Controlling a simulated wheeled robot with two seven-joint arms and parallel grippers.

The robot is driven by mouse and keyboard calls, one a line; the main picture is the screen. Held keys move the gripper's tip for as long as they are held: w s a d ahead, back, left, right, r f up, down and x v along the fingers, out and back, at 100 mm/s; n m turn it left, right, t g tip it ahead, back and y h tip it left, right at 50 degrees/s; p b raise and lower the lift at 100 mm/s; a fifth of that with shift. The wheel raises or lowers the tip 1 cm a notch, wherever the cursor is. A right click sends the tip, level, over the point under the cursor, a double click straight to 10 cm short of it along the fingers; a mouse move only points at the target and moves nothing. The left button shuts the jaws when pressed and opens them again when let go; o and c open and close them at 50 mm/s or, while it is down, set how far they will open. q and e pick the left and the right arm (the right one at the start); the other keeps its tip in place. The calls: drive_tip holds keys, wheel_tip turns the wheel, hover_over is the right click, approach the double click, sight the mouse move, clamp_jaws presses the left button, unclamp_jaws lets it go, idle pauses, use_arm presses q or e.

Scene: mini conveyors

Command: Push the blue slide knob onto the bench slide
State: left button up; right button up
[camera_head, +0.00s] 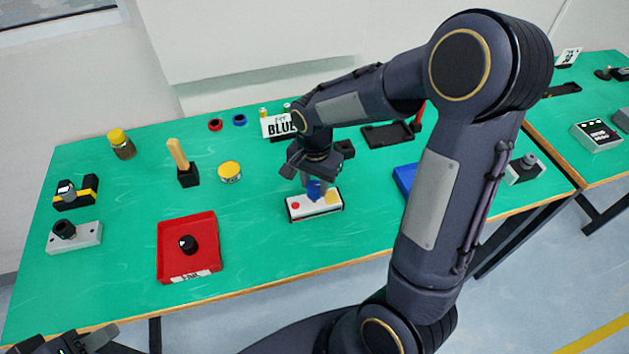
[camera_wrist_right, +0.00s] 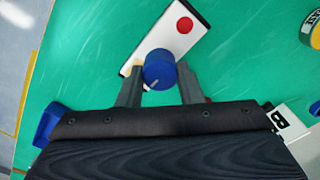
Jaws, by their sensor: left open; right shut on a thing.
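The blue slide knob (camera_head: 313,190) is between the fingertips of my right gripper (camera_head: 310,181), which is shut on it. It also shows in the right wrist view (camera_wrist_right: 159,70), a round blue knob with a pale line on its face. The knob is at the middle of a white block (camera_head: 299,211) with a red dot and a yellow mark, apparently the bench slide. The block also shows in the right wrist view (camera_wrist_right: 187,42). I cannot tell whether the knob is seated or just above it. My left gripper (camera_head: 90,342) is open at the bottom left corner, away from the bench objects.
A red tray (camera_head: 207,226) holding a black knob stands to the left. A blue tray (camera_head: 404,178) lies right, partly hidden by my right arm.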

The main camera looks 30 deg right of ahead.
sight(315, 185)
drive_tip(key=shift+f, duration=0.2)
drive_tip(key=shift+f+b, duration=0.35)
drive_tip(key=shift+b, duration=0.1)
drive_tip(key=shift+f+b, duration=0.8)
drive_tip(key=shift+f, duration=0.1)
drive_tip(key=o, duration=1)
drive_tip(key=shift+o, duration=0.2)
wheel_tip(315, 185, up, 8)
drive_tip(key=shift+f, duration=0.1)
